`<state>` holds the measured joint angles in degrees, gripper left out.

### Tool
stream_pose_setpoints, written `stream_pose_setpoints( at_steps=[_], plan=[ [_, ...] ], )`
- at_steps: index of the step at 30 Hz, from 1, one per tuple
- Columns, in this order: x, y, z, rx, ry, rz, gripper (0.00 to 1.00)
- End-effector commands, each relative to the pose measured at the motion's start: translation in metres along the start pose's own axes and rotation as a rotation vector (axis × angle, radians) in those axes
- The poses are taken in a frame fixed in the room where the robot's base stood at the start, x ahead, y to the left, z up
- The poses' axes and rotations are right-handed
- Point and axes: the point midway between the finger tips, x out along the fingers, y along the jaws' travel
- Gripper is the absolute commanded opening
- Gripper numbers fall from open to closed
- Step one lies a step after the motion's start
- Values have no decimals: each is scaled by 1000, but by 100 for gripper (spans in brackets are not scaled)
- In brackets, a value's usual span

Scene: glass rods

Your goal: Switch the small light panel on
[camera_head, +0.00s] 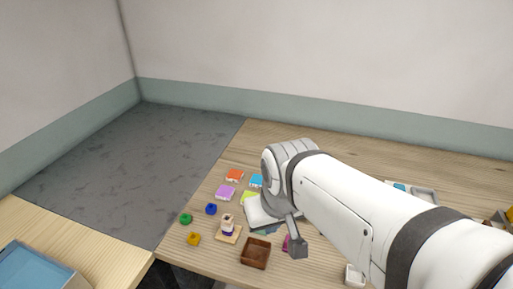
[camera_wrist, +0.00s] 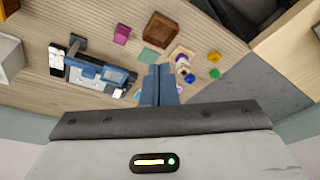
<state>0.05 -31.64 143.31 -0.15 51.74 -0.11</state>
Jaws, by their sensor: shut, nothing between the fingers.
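My gripper (camera_wrist: 158,70) is shut with nothing between its blue-grey fingers; they hang over the table beside a teal square (camera_wrist: 149,56). In the head view the fingers are hard to make out beside my arm. No thing is clearly the small light panel. In the wrist view a blue-grey and white device (camera_wrist: 88,72) lies left of the fingers, apart from them; I cannot tell whether it is the panel or whether anything on it is lit. My arm seems to hide that spot in the head view.
A brown box (camera_head: 255,253) stands near the table's front edge, a magenta piece (camera_wrist: 122,34) close by. Blue (camera_head: 211,209), green (camera_head: 186,219) and yellow (camera_head: 193,239) rings lie left of a peg stand (camera_head: 229,234). Coloured squares (camera_head: 225,193) lie behind. A grey tray (camera_head: 425,194) is at right.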

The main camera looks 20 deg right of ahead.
Motion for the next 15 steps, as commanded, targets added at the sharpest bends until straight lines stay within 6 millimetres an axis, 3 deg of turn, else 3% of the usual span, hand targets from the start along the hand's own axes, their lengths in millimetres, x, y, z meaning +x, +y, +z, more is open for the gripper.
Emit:
stream_pose_setpoints(
  at_steps=[9, 11, 15],
  plan=[
    [0, 1, -6, 9, -3, 2, 0],
    [0, 3, -15, 24, -7, 5, 0],
    [5, 18, -59, 100, -27, 22, 0]
  ],
)
